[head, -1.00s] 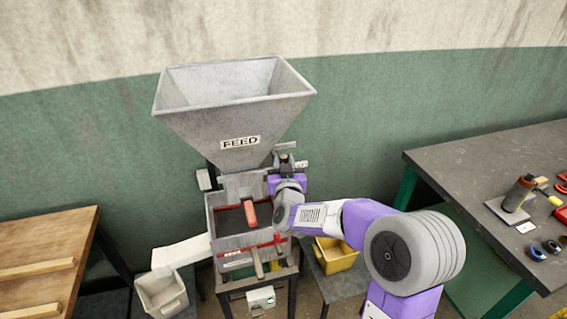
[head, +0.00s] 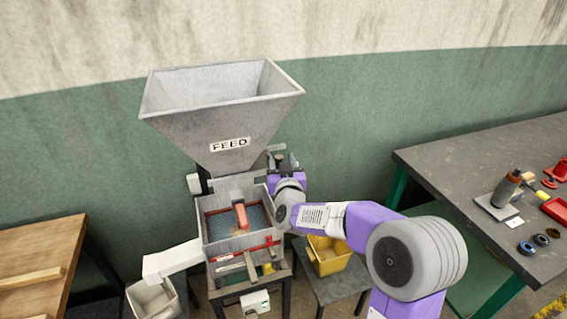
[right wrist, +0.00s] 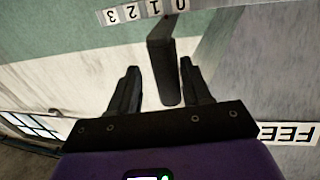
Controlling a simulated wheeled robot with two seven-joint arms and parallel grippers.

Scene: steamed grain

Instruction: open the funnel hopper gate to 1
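The grey funnel hopper (head: 215,105) marked FEED stands over the sieve box. Its dark gate handle (right wrist: 165,75) hangs between the fingers of my right gripper (right wrist: 160,90) in the right wrist view. The fingers stand apart, with a clear gap on the left of the handle and a narrow one on the right. The number strip (right wrist: 140,10) reads 3, 2, 1, 0 from left to right; the handle's base is near 1, toward 0. In the head view my right gripper (head: 285,163) is at the hopper's lower right. My left gripper is out of view.
The sieve box (head: 212,245) below holds a red-handled tool (head: 241,215) and some brown grain. A white chute (head: 172,260) leads to a pale bin (head: 152,300). A yellow bin (head: 330,258) stands right. Tables flank the machine.

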